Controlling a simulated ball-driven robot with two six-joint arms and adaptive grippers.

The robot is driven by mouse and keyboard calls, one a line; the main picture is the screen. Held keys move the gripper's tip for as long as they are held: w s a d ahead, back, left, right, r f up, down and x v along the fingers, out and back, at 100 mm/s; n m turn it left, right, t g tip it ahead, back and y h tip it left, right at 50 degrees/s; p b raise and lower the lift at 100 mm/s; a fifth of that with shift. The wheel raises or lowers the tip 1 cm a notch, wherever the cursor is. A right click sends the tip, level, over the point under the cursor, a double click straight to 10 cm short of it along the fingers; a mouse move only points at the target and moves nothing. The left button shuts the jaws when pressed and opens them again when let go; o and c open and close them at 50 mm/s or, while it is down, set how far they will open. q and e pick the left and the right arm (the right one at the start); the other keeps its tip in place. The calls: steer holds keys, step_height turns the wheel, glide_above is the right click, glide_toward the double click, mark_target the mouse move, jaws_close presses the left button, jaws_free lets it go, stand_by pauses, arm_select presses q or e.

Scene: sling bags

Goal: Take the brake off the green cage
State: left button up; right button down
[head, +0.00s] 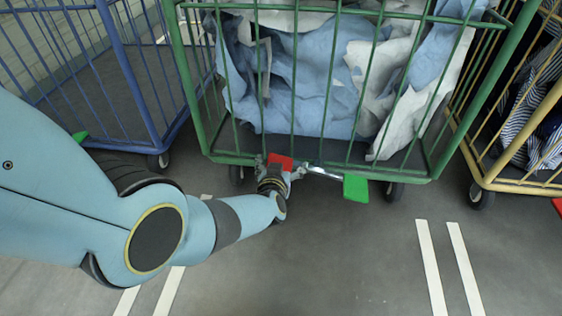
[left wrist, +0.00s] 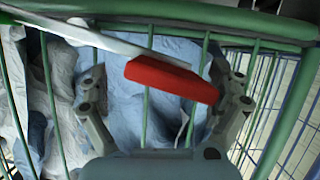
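The green cage (head: 318,165) stands in the middle of the head view, loaded with crumpled blue and white cloth (head: 310,75). A metal brake bar (head: 322,172) runs low along its near side. The bar has a red pedal (head: 280,162) at its left end and a lower green pedal (head: 355,188) at its right end. My left gripper (head: 282,168) is at the red pedal. In the left wrist view, its fingers are spread apart, with the red pedal (left wrist: 170,78) between them and close to the right finger. Whether they touch is unclear. My right gripper is not in view.
An empty blue cage (head: 150,100) stands at left, with a green pedal (head: 80,136) near its lower edge. A yellow cage (head: 520,187) with striped cloth stands close at right, with a red pedal (head: 558,205). The grey floor in front is clear, with white lines (head: 432,265).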

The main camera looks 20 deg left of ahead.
arm_select(q)
steer(key=shift+w+a+r, duration=0.1)
steer(key=shift+w+r, duration=0.05)
steer(key=shift+w, duration=0.05)
stand_by(0.4)
steer(key=shift+s, duration=0.1)
steer(key=shift+s+r, duration=0.15)
steer(key=shift+s, duration=0.4)
steer(key=v, duration=0.6)
steer(key=shift+d, duration=0.2)
steer(key=shift+r, duration=0.15)
